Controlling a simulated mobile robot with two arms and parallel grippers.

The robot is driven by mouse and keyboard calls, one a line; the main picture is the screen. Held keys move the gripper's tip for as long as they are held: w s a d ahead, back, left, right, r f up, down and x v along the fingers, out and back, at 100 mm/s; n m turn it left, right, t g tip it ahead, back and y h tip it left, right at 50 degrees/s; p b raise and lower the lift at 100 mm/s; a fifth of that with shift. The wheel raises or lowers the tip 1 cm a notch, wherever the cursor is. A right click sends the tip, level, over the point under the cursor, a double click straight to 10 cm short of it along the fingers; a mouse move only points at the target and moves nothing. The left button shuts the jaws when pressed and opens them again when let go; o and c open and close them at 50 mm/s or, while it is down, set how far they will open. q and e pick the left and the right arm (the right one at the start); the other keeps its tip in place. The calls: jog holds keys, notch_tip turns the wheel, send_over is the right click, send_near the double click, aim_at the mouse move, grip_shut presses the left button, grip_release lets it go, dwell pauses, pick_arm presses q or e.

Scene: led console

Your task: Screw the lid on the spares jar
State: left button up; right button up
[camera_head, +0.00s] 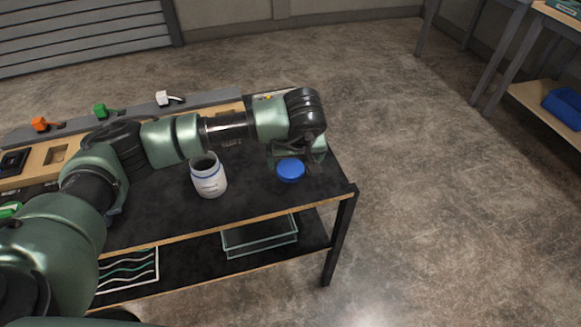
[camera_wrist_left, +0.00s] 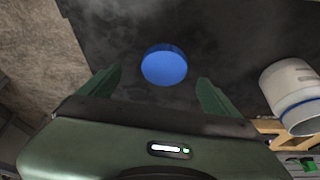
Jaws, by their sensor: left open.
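The spares jar (camera_head: 208,177) is a white jar with a blue band and an open, dark mouth. It stands upright on the black table, left of the lid, and shows at the right edge of the left wrist view (camera_wrist_left: 293,92). The blue round lid (camera_head: 291,170) lies on the table near its right end. My left gripper (camera_head: 291,163) is over the lid; in the left wrist view its two green fingers (camera_wrist_left: 158,90) are apart, with the lid (camera_wrist_left: 164,65) between and just beyond them, apart from both. My right gripper is not in view.
The black tabletop (camera_head: 160,215) is bare in front of the jar. A rail with orange (camera_head: 42,124), green (camera_head: 103,110) and white (camera_head: 166,98) levers runs along the back. A glass-like tray (camera_head: 260,238) sits on the lower shelf.

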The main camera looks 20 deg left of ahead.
aim_at(290, 167)
pick_arm(q)
jog(key=x, duration=0.2)
jog(key=a+p+x, duration=0.1)
jog(key=x, duration=0.1)
jog(key=shift+f, duration=0.25)
jog(key=shift+w+f, duration=0.15)
jog(key=shift+f, duration=0.05)
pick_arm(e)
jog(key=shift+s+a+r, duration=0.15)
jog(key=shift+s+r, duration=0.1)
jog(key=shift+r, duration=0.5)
pick_arm(q)
jog(key=shift+c, duration=0.3)
jog(key=c, duration=1.3)
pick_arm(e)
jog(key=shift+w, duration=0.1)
